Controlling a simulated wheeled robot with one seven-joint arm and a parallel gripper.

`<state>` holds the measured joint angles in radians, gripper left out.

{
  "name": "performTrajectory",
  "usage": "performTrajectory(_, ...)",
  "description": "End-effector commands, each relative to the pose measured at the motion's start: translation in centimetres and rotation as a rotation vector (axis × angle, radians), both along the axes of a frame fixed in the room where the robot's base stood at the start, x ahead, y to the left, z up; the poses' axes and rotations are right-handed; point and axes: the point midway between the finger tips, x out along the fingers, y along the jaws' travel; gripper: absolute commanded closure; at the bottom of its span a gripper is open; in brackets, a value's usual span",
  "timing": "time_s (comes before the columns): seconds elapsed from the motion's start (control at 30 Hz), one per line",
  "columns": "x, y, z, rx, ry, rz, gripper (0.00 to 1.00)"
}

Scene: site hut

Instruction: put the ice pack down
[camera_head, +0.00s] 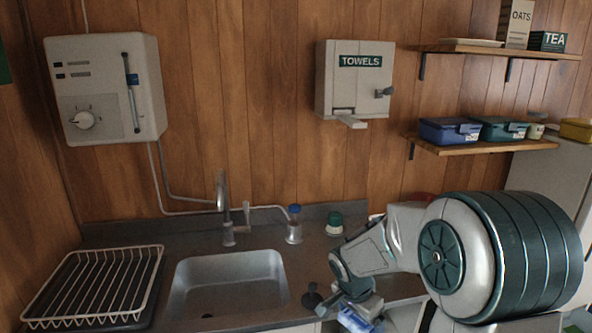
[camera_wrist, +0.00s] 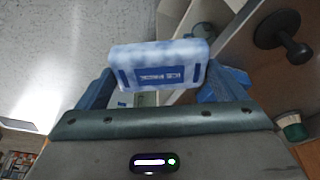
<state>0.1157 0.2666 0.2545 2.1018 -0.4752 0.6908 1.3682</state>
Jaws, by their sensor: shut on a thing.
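The ice pack (camera_wrist: 158,64) is a pale blue-white block with a dark blue label. In the wrist view it sits between the two blue fingers of my gripper (camera_wrist: 160,78), which is shut on it. In the head view my gripper (camera_head: 358,305) is at the front edge of the worktop, right of the sink, and the ice pack (camera_head: 354,321) shows only partly below it, at the bottom of the picture. I cannot tell whether the pack touches anything beneath it.
A black knobbed object (camera_head: 312,296) stands on the worktop just left of my gripper. The sink (camera_head: 230,285) and a wire dish rack (camera_head: 95,285) are further left. A green-lidded pot (camera_head: 334,224) and a blue-capped bottle (camera_head: 294,226) stand behind. Shelves with boxes (camera_head: 450,130) hang at right.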

Motion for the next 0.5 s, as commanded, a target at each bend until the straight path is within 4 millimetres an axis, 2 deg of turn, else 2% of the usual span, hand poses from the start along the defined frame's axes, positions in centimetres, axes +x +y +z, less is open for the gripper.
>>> performTrajectory(0.3, 2.3, -0.2, -4.4, 0.003, 0.002, 0.483, 0.40)
performTrajectory(0.5, 3.4, -0.2, -6.3, 0.003, 0.000, 0.724, 0.40)
